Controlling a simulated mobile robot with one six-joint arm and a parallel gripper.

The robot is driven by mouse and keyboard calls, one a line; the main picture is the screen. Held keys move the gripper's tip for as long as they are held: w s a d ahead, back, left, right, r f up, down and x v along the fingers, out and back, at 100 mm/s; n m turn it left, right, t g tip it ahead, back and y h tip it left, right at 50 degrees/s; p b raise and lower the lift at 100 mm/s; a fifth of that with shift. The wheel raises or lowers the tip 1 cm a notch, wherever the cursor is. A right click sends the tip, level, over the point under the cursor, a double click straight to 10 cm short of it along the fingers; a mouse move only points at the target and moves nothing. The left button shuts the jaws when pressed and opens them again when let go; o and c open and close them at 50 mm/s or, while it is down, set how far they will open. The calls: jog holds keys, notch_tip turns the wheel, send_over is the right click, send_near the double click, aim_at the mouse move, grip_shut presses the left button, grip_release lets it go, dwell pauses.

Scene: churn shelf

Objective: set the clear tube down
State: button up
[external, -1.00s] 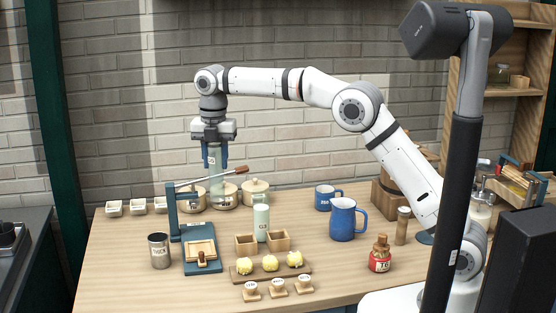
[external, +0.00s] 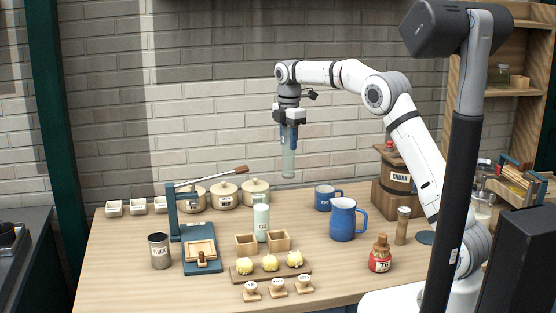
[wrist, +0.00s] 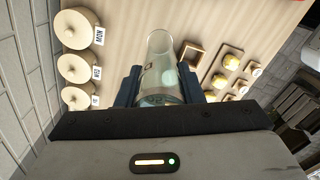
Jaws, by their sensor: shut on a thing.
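The clear tube (external: 289,162) hangs upright below my gripper (external: 289,140) in the external view, well above the table (external: 140,265). My gripper's blue fingers are shut on its upper part. In the wrist view the tube (wrist: 160,65) sits between the two dark blue fingers of my gripper (wrist: 159,88), its far end over the wooden table. The tube's lower end is free and touches nothing.
Lidded pots (external: 224,194), a white-green bottle (external: 261,218), small wooden boxes (external: 278,240) and blue mugs (external: 343,220) stand below. A teal press (external: 203,252) is at left, a wooden churn (external: 396,180) at right.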

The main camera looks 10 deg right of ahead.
notch_tip(320, 180, down, 18)
jog(key=p, duration=0.2)
dwell(0.4)
jog(key=shift+f, duration=0.1)
jog(key=shift+f, duration=0.2)
jog(key=o, duration=1)
jog(key=shift+r, duration=0.1)
